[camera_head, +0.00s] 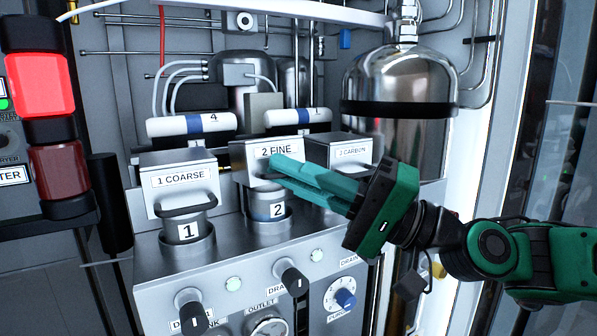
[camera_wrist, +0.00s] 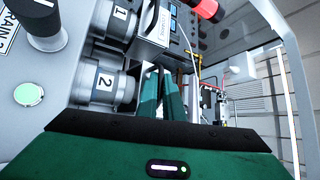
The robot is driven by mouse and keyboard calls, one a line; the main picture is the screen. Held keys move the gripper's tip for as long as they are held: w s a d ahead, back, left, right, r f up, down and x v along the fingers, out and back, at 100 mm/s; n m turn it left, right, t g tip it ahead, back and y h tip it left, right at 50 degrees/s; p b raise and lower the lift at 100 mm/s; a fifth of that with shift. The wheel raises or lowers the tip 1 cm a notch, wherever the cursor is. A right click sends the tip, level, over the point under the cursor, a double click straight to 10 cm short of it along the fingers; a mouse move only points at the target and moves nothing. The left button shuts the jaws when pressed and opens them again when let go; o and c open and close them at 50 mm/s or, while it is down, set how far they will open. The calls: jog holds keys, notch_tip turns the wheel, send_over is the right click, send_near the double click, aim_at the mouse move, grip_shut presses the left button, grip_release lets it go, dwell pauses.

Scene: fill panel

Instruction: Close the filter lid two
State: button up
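The lid labelled "2 FINE" (camera_head: 252,152) is in the middle of the filter row in the head view. The canister marked "2" (camera_head: 265,222) shows below it, and in the wrist view (camera_wrist: 104,83). The lid's exact tilt is hard to tell. My gripper (camera_head: 272,168) reaches in from the right. Its teal fingers lie close together, with nothing seen between them, at the lower right of the lid's front. They cover part of the lid; whether they touch it is unclear. In the wrist view the fingers (camera_wrist: 160,95) point away beside canister "2".
The "1 COARSE" lid (camera_head: 183,180) with canister "1" (camera_head: 188,233) is left; the "3 CARBON" lid (camera_head: 345,152) is right, partly behind my gripper. Black drain knobs (camera_head: 293,280) and a blue purge knob (camera_head: 345,298) protrude below. A steel tank (camera_head: 400,75) stands behind.

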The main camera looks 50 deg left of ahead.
jog(key=shift+w+d+f, duration=0.1)
jog(key=shift+w+f, duration=0.1)
jog(key=shift+f, duration=0.3)
jog(key=shift+w+d+f, duration=0.1)
jog(key=shift+w+f, duration=0.1)
jog(key=shift+f, duration=0.25)
jog(key=r+v, duration=0.1)
jog(key=v, duration=0.8)
jog(key=shift+w+d, duration=0.2)
jog(key=shift+d, duration=0.25)
jog(key=shift+r, duration=0.15)
